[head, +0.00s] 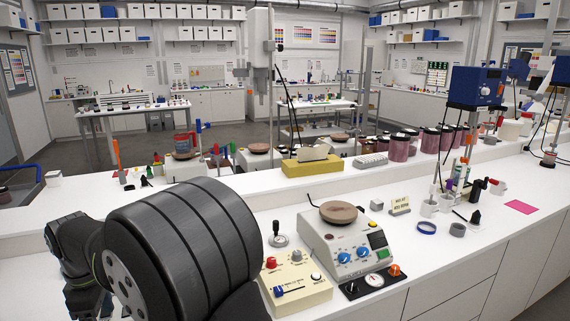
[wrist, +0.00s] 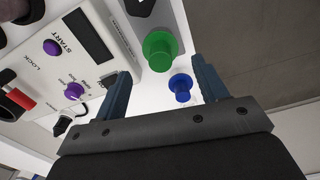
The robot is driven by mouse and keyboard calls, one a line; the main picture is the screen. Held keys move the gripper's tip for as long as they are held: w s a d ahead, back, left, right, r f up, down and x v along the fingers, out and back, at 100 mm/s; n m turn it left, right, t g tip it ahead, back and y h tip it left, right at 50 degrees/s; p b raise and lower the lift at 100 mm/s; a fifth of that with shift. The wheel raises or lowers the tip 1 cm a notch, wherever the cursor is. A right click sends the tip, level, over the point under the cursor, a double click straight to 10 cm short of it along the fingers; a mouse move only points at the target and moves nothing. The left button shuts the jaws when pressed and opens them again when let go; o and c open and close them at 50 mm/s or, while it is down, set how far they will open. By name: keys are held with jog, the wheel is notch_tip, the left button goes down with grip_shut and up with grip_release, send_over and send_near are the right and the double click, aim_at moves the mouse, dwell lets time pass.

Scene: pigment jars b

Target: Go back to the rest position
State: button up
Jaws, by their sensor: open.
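My gripper (wrist: 161,72) shows in the wrist view with its two blue fingers spread apart and nothing held between them. Beyond the fingers are a green knob (wrist: 159,51) and a smaller blue knob (wrist: 181,86); I see no finger touching either. To the left is a white device (wrist: 95,75) with purple knobs and the words START and LOCK. In the head view my dark arm fills the lower left and the gripper itself is hidden or out of frame.
On the white bench, a cream control box (head: 296,287) and a hot plate unit (head: 345,245) stand close to my arm's right. A yellow box (head: 311,165) and several pigment jars (head: 400,148) stand behind. A blue ring (head: 426,228) lies right; the bench's right front is fairly clear.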

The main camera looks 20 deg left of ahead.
notch_tip(320, 180, up, 12)
notch_tip(320, 180, down, 17)
jog(key=shift+d+f, duration=0.1)
jog(key=shift+f, duration=0.05)
jog(key=shift+r+n, duration=0.2)
jog(key=shift+n, duration=0.6)
jog(key=n, duration=1.2)
jog(key=shift+o, duration=0.2)
